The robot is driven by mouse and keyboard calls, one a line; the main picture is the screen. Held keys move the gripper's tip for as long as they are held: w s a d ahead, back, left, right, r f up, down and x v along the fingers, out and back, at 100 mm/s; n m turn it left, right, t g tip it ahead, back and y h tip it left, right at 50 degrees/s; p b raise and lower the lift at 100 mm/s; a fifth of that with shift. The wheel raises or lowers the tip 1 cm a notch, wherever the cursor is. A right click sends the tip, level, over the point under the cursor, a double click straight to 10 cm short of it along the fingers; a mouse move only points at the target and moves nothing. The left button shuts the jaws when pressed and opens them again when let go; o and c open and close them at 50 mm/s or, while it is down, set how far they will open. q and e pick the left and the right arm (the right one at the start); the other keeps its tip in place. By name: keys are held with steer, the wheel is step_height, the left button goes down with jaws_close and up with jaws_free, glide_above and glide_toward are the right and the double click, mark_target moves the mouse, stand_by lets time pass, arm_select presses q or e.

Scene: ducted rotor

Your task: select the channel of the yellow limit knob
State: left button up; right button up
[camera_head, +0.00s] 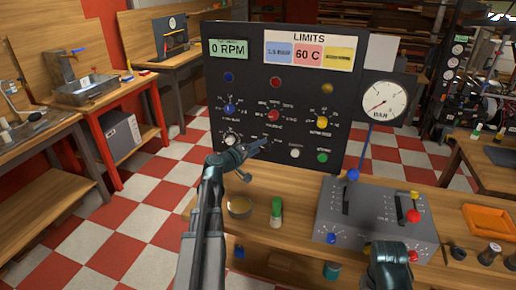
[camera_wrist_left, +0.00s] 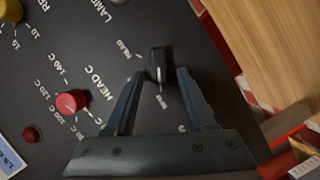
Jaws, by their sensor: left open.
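The yellow limit knob (camera_head: 325,117) is on the right of the dark upright panel (camera_head: 225,85); a yellow knob (camera_wrist_left: 10,12) is at the top left corner of the left wrist view. The yellow field (camera_head: 339,54) of the limits display is too small to read. My left gripper (camera_head: 264,143) is at the panel's lower middle, below the red knob (camera_head: 273,116). In the left wrist view, my gripper (camera_wrist_left: 162,88) is open, with its fingers either side of a small black selector knob (camera_wrist_left: 160,65). Contact cannot be told. My right gripper is not recognisable.
A blue knob (camera_head: 229,109) and a white knob (camera_head: 231,139) are on the panel's left. A green button (camera_head: 322,157) is at its lower right. A gauge (camera_head: 384,99) stands beside the panel. A grey control box (camera_head: 375,225) and a green-capped bottle (camera_head: 276,211) are on the bench.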

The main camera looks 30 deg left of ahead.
arm_select(q)
steer(key=p+v, duration=0.2)
steer(key=v, duration=1.1)
steer(key=shift+s, duration=0.3)
arm_select(e)
step_height(320, 180, up, 3)
steer(key=shift+f, duration=0.2)
arm_select(q)
steer(key=shift+a, duration=0.1)
